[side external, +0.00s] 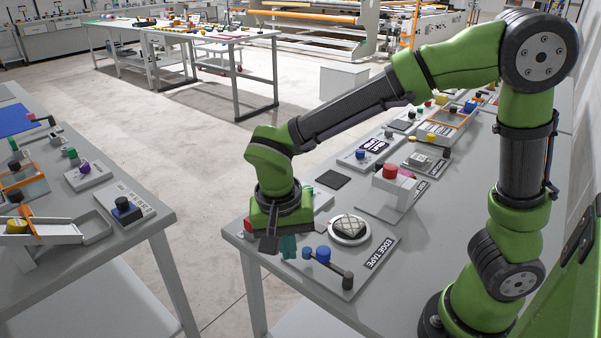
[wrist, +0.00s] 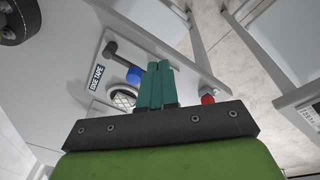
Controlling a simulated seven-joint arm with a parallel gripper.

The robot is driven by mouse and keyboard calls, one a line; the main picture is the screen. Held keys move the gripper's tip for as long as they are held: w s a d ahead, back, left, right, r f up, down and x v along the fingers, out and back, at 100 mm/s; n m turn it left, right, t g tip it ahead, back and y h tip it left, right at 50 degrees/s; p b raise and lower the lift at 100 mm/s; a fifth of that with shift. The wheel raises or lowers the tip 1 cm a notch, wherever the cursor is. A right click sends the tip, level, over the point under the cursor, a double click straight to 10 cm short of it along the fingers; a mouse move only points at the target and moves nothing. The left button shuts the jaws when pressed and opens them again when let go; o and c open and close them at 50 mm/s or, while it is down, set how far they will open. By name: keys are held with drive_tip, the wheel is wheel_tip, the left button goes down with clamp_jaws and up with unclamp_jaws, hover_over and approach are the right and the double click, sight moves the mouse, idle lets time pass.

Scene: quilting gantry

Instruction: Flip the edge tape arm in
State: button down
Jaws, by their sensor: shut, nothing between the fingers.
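The edge tape unit is a pale plate with an "EDGE TAPE" label (side external: 378,252), which also shows in the wrist view (wrist: 96,76). On it, a dark edge tape arm (side external: 338,270) runs from beside a blue knob (side external: 323,254) to a dark end near the plate's front edge. In the wrist view the arm (wrist: 122,57) lies above and left of the blue knob (wrist: 133,74). My gripper (side external: 289,256) has teal fingers, shut and empty, left of the blue knob. In the wrist view my gripper's fingers (wrist: 160,66) point toward the bench, apart from the arm.
A round silver pad (side external: 349,228) sits behind the knob. A red button on a grey block (side external: 390,172) stands farther back. A red knob (wrist: 207,99) is right of my fingers in the wrist view. A second bench (side external: 160,215) stands across the aisle at left.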

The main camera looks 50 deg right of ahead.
drive_tip(key=shift+w+f+m+h, duration=0.1)
drive_tip(key=shift+w+m+h, duration=0.4)
drive_tip(key=shift+m, duration=1)
drive_tip(key=shift+w+r+m+h, duration=0.1)
drive_tip(key=shift+w+m+h, duration=0.3)
drive_tip(key=shift+m, duration=1.1)
drive_tip(key=shift+w+f+m+h, duration=0.1)
drive_tip(key=shift+w+m+h, duration=0.4)
drive_tip(key=shift+m, duration=1)
hover_over(304, 269)
drive_tip(key=a, duration=0.2)
drive_tip(key=f, duration=0.9)
drive_tip(key=shift+s+d+f, duration=0.15)
drive_tip(key=shift+d+f, duration=0.05)
drive_tip(key=shift+d, duration=0.5)
drive_tip(key=shift+d, duration=0.1)
drive_tip(key=shift+d+m+g, duration=0.2)
drive_tip(key=shift+m+g, duration=0.1)
drive_tip(key=shift+m, duration=0.1)
